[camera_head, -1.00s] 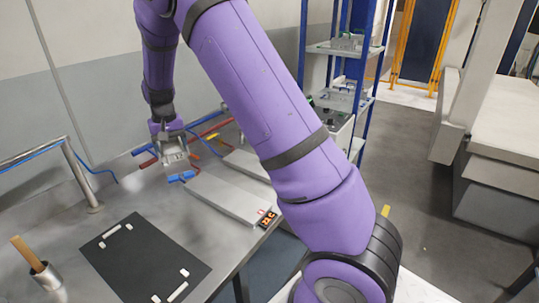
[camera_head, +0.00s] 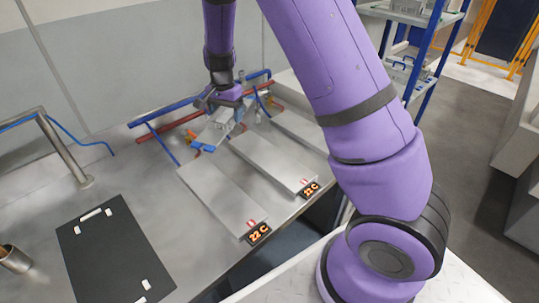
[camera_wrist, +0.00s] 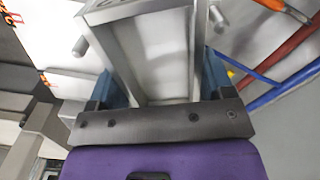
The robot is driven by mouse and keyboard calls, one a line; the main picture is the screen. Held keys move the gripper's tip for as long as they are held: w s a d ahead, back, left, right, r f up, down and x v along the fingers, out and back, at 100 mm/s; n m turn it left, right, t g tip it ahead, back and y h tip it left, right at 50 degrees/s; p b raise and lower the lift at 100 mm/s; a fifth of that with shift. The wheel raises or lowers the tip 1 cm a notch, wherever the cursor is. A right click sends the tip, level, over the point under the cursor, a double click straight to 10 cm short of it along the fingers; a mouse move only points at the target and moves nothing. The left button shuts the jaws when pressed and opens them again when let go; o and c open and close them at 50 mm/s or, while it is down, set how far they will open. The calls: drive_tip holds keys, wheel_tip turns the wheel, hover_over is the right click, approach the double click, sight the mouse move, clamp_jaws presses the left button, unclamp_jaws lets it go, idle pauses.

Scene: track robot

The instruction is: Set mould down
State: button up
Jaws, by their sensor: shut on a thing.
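My gripper (camera_head: 222,104) is shut on the mould (camera_head: 214,131), a grey metal piece with blue parts at its sides. In the head view the mould is near the far ends of the near metal plate (camera_head: 215,197) and the middle metal plate (camera_head: 272,162). I cannot tell whether it touches anything below. In the wrist view my gripper (camera_wrist: 162,85) has blue parts on both sides of the grey mould frame (camera_wrist: 125,58). A white surface shows through the frame. My arm hides part of the far metal plate (camera_head: 303,131).
Orange displays (camera_head: 259,233) sit at the plates' front ends. Blue and red pipes (camera_head: 183,132) run behind the mould. A black mat (camera_head: 105,250) with white markers and a metal cup (camera_head: 14,258) lie at the left. Bare table shows between mat and plates.

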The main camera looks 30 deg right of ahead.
drive_tip(key=s+f+m, duration=0.4)
drive_tip(key=s+m, duration=0.6)
drive_tip(key=m, duration=0.2)
drive_tip(key=s+f+m, duration=0.5)
drive_tip(key=s+m, duration=0.5)
drive_tip(key=m, duration=0.1)
hover_over(268, 156)
drive_tip(key=shift+f, duration=2.3)
drive_tip(key=shift+f, duration=0.1)
